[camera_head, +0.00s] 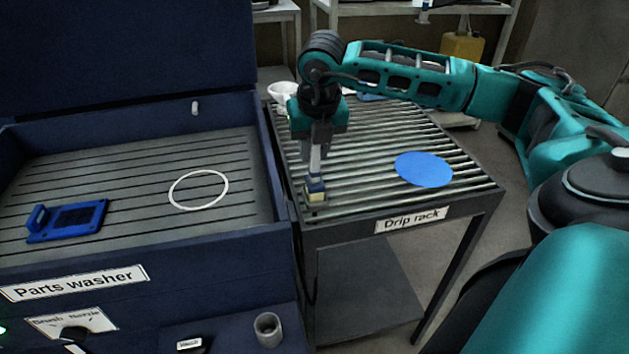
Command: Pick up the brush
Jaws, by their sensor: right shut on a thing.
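The brush (316,187) has a pale handle, a blue collar and cream bristles. It points bristles down at the left front part of the drip rack (413,219). My right gripper (318,152) comes down from above and is shut on the brush's handle, hiding its upper end. I cannot tell whether the bristles touch the rack's bars or hang just above them. My left gripper is not in view.
A flat blue disc (424,169) lies on the rack's right part. A white bowl (283,92) is at the rack's back left. The parts washer (130,240) stands left, holding a blue fixture (68,220) and a white ring (198,190). A grey cup (268,328) sits at its front.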

